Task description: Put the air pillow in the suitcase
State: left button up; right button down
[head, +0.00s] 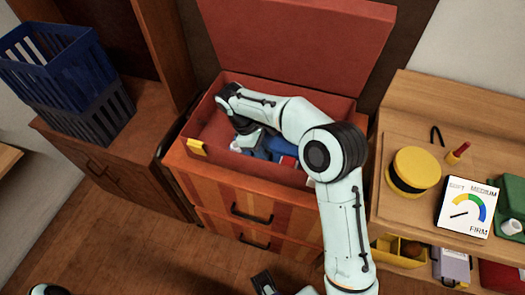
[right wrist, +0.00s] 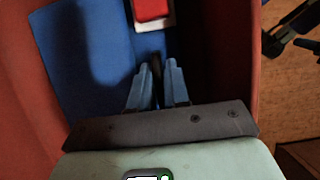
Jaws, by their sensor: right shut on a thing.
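The open red suitcase (head: 205,125) lies on a striped drawer cabinet, its lid (head: 300,40) standing up at the back. My right arm reaches over its front into it. My right gripper (head: 246,140) is low inside, partly hidden by the arm. A flat blue thing (right wrist: 95,50), seemingly the air pillow, lies in the suitcase under the fingers; blue also shows beside the gripper in the head view (head: 283,147). In the right wrist view the fingers (right wrist: 157,92) are nearly together; what they pinch is hard to see, seemingly blue. A dark gripper part, likely my left gripper (head: 265,284), shows low, its jaws unclear.
A red-and-white item (right wrist: 152,12) also lies in the suitcase. Blue and grey crates (head: 60,60) are stacked on the left cabinet. The right bench holds a yellow round tin (head: 415,170) and a firmness dial (head: 467,207).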

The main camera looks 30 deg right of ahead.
jog(key=c, duration=1.1)
grip_release()
jog(key=p+v, duration=0.3)
jog(key=v, duration=0.9)
